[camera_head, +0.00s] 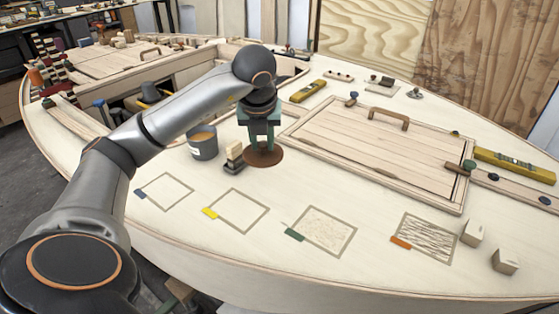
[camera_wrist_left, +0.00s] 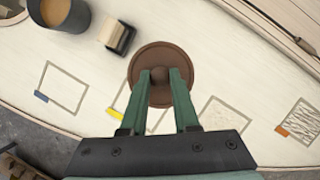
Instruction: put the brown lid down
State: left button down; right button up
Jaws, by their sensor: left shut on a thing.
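The brown lid (camera_head: 271,158) is a round disc with a small knob, on or just above the pale deck near the middle of the head view. It also shows in the left wrist view (camera_wrist_left: 140,65). My left gripper (camera_head: 261,148) points straight down and is shut on the lid's knob; its green fingers (camera_wrist_left: 160,80) flank the knob in the wrist view. The lid looks level. I cannot tell whether its underside touches the deck. My right gripper is not in view.
A grey pot (camera_head: 203,147) with brown contents and a small brush-like block (camera_head: 234,157) stand close left of the lid. A wooden hatch with a handle (camera_head: 388,118) lies to the right. Outlined squares (camera_head: 325,230) mark the deck in front, with bare deck between.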

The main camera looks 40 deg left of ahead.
pick_arm(q)
jog(key=w+f, duration=0.4)
jog(key=w+a+f, duration=0.1)
jog(key=w+f, duration=0.1)
jog(key=shift+w+a+f+b, duration=0.1)
jog(key=shift+w+f+b, duration=0.2)
jog(key=shift+w+f, duration=0.1)
notch_tip(320, 180, down, 3)
jog(key=shift+f, duration=0.1)
jog(key=c, duration=0.7)
grip_release()
jog(key=shift+o, duration=0.2)
